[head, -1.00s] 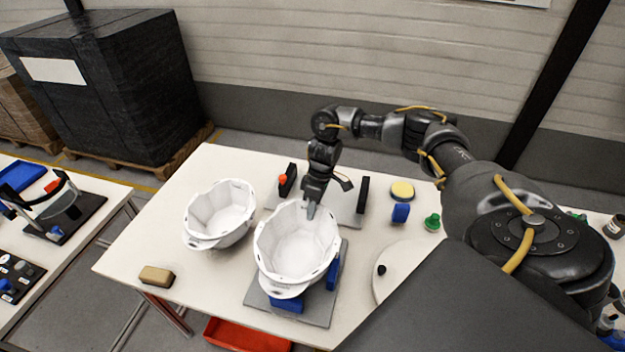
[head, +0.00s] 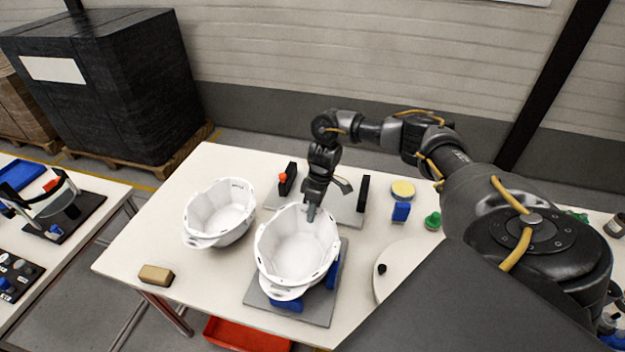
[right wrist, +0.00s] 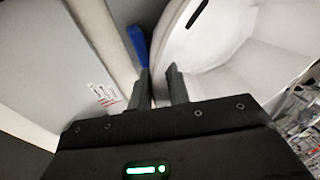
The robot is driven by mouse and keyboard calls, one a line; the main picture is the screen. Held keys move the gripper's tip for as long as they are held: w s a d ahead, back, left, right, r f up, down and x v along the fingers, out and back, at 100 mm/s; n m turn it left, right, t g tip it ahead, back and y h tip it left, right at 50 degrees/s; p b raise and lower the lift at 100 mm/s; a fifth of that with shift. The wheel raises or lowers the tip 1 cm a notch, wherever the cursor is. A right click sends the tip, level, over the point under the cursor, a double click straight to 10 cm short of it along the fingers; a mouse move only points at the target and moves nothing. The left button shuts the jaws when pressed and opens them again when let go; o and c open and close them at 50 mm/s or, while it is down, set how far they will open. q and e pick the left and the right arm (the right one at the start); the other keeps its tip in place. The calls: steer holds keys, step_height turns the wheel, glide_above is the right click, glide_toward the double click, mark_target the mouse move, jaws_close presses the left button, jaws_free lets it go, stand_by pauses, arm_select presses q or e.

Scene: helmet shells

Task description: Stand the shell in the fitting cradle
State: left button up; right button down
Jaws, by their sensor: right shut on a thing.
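A white helmet shell (head: 292,262) sits open side up over the fitting cradle, a grey plate (head: 323,312) with blue supports (head: 287,304). My right gripper (head: 311,212) is shut on the shell's far rim. In the right wrist view the shell wall (right wrist: 205,40) lies at the gripper's fingers (right wrist: 162,85), with a blue support (right wrist: 138,45) close by. The shell hides most of the supports, so I cannot tell whether it is fully seated. A second white shell (head: 218,222) stands on the table to the left. My left gripper is not in view.
Behind the shell is a grey plate (head: 343,208) with black uprights (head: 363,193). A yellow-topped disc (head: 403,190), a blue block (head: 401,211) and a green knob (head: 433,221) stand to the right. A tan block (head: 156,275) lies front left. A red bin (head: 245,336) is below the table edge.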

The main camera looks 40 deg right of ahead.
steer(key=c, duration=1.2)
jaws_free()
steer(key=shift+c, duration=0.2)
steer(key=s+v, duration=0.1)
steer(key=v, duration=0.9)
steer(key=shift+w+r, duration=0.35)
steer(key=shift+w, duration=0.1)
steer(key=shift+d, duration=0.1)
